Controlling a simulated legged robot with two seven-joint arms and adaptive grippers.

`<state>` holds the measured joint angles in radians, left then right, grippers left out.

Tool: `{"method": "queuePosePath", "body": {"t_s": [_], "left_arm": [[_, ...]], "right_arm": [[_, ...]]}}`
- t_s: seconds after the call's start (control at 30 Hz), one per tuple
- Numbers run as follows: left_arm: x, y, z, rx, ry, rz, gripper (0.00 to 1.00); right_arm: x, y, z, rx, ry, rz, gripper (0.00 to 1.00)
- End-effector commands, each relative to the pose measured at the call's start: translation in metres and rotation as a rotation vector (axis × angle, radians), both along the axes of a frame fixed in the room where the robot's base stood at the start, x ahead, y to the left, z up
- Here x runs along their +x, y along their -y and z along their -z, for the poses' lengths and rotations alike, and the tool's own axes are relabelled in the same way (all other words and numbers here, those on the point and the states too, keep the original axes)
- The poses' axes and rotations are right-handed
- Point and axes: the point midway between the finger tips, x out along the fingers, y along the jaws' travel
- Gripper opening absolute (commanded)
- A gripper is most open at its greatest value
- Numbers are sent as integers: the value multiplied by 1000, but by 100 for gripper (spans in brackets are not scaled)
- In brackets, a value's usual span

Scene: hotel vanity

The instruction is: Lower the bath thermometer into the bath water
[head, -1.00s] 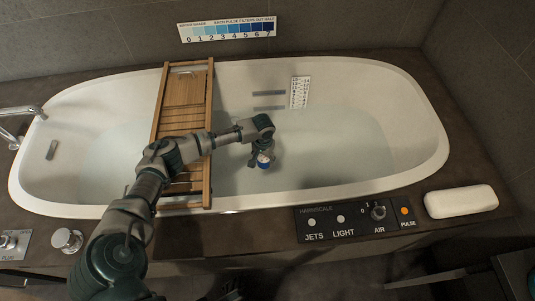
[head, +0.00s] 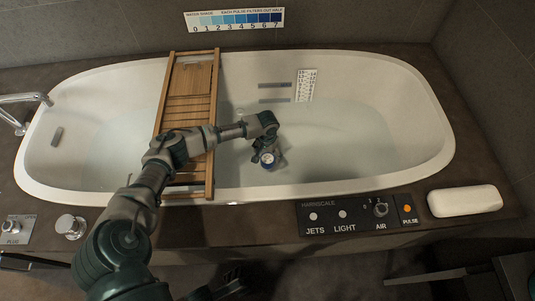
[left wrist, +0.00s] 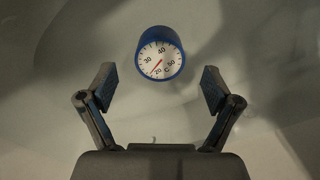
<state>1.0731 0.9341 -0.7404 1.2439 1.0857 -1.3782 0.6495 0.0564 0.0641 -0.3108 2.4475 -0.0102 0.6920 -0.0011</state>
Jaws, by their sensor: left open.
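The bath thermometer (head: 268,159) is a short blue cylinder with a white dial. It lies in the bath water (head: 320,150), right of the wooden tray, near the tub's front side. In the left wrist view the thermometer (left wrist: 160,55) shows its dial face-on, with a red needle. My left gripper (left wrist: 157,85) is open, its two fingers spread either side below the dial, apart from it. In the head view my left gripper (head: 267,148) is right by the thermometer and partly overlaps it. A dark shape (head: 232,278) at the bottom edge may be my right gripper; its fingers are unclear.
A slatted wooden tray (head: 209,185) spans the white tub (head: 432,120) under my left arm. A control panel (head: 355,213) and a white block like soap (head: 465,201) are on the front ledge. A scale strip (head: 305,85) is on the tub's far wall. Right-hand water is clear.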

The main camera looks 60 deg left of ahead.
Motion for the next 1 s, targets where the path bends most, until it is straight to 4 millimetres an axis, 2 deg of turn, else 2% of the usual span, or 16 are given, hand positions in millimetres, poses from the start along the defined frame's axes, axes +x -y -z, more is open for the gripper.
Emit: {"method": "queuePosePath", "body": {"t_s": [0.17, 0.27, 0.5, 0.7, 0.83, 1.0], "left_arm": [[0, 0, -8, 0, 1, 0, 89], [1, -1, -24, 1, 3, 0, 89], [1, -1, -78, 0, 2, 0, 89], [1, 0, -109, -1, 0, 1, 89], [1, -1, -117, -1, -1, 0, 89], [1, -1, -118, -1, -1, 0, 89]], "right_arm": [[-4, 1, -2, 2, 7, 0, 40], [-4, 1, -2, 2, 7, 0, 40], [-4, 1, -2, 2, 7, 0, 40], [-4, 1, -2, 2, 7, 0, 40], [-4, 1, -2, 2, 7, 0, 40], [-4, 1, -2, 2, 6, 0, 40]]}}
